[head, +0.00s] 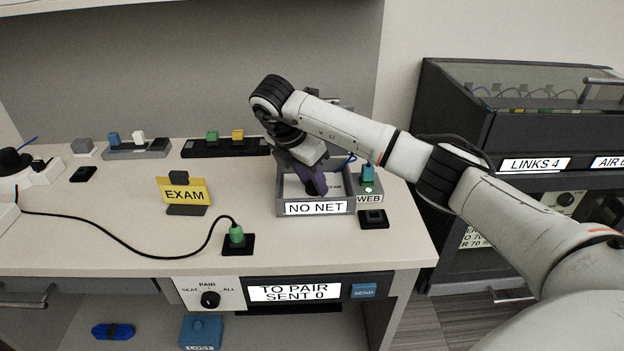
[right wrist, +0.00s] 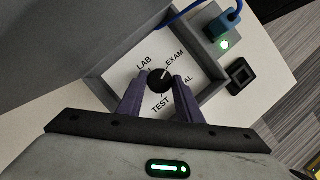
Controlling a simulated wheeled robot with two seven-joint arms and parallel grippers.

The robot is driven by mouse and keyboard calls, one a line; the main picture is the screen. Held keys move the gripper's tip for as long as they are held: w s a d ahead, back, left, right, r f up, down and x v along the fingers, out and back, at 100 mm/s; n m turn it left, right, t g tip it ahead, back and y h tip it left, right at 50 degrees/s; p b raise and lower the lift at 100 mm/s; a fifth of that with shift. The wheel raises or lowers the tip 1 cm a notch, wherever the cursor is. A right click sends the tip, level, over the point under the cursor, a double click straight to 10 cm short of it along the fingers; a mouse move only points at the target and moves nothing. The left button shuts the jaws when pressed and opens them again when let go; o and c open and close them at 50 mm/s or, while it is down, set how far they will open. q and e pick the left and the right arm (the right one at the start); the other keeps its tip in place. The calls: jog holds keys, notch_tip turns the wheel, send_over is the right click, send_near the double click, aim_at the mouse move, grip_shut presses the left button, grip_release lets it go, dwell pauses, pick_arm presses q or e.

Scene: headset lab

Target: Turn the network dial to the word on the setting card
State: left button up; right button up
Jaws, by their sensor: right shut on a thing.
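The yellow setting card (head: 184,192) stands on the desk and reads EXAM. The network dial (right wrist: 159,82) is a black knob on a white plate marked LAB, EXAM, TEST and a partly hidden word ending in AL. Its light pointer line slants up and right, towards EXAM. My right gripper (right wrist: 160,88) is shut on the dial, with a purple finger at each side. The box's display (head: 316,208) reads NO NET. My left gripper is out of view.
A blue plug (head: 367,174) with a green light stands at the box's right, above a WEB label. A green plug (head: 236,235) with a black cable sits at the desk's front. A PAIR knob (head: 210,299) is on the desk's front panel.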

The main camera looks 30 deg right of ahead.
jog(key=o, duration=1)
pick_arm(q)
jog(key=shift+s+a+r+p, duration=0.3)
jog(key=shift+p, duration=0.6)
pick_arm(e)
jog(key=v, duration=1)
jog(key=shift+a+r, duration=0.1)
jog(key=shift+r, duration=0.05)
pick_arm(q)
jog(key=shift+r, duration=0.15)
pick_arm(e)
jog(key=shift+s, duration=0.1)
